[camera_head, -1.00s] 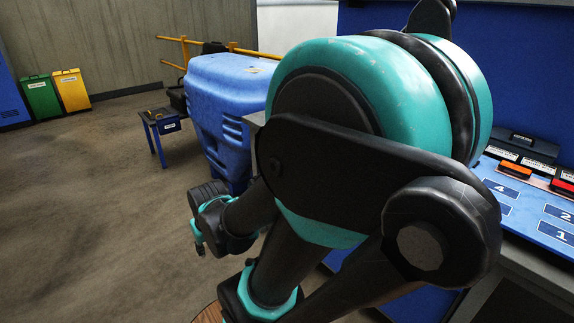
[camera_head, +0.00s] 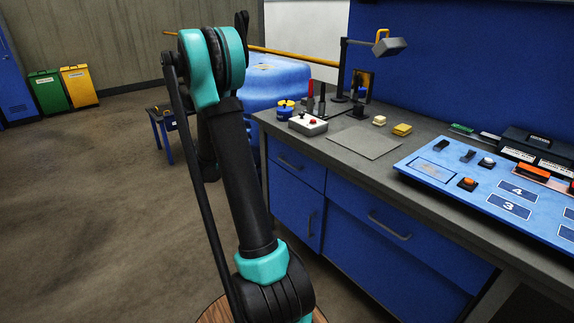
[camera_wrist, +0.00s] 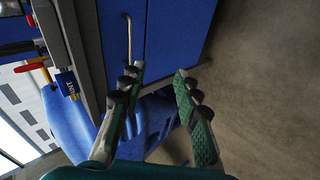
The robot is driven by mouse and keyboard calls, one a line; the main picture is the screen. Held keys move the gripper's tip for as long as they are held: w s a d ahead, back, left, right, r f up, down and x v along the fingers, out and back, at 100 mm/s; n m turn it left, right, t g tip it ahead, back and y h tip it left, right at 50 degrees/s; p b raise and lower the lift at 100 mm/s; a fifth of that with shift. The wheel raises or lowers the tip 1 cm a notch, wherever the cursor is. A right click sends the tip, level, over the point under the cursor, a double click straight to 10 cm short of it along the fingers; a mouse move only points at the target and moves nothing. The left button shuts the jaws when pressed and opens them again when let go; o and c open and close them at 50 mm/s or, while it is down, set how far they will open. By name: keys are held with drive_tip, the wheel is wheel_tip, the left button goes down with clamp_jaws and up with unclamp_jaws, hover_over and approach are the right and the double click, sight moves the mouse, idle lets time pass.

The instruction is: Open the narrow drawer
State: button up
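The narrow drawer (camera_head: 296,170) is the small blue upper-left drawer of the workbench, with a grey horizontal handle (camera_head: 290,162). Its front looks flush and shut. In the wrist view, which is turned sideways, the drawer front (camera_wrist: 108,25) shows at top with its bar handle (camera_wrist: 127,38). My gripper (camera_wrist: 159,72) is open and empty, its green fingers spread. The handle lies past the left fingertip; I see no contact. In the head view my gripper is hidden behind my arm.
A blue door (camera_head: 310,215) with an upright handle is below the drawer; a wide drawer (camera_head: 400,235) is to the right. The worktop (camera_head: 363,141) holds a button box (camera_head: 308,124), a lamp (camera_head: 390,46) and a blue panel (camera_head: 450,185). Floor at left is open.

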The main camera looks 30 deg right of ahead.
drive_tip(key=w+d+f+h, duration=0.3)
drive_tip(key=w+d+f, duration=0.1)
drive_tip(key=w+d, duration=0.2)
drive_tip(key=g+h, duration=0.1)
drive_tip(key=h, duration=0.2)
approach(287, 163)
drive_tip(key=x, duration=1)
drive_tip(key=shift+w+d+f, duration=0.25)
drive_tip(key=shift+w, duration=0.1)
drive_tip(key=shift+c, duration=0.2)
clamp_jaws()
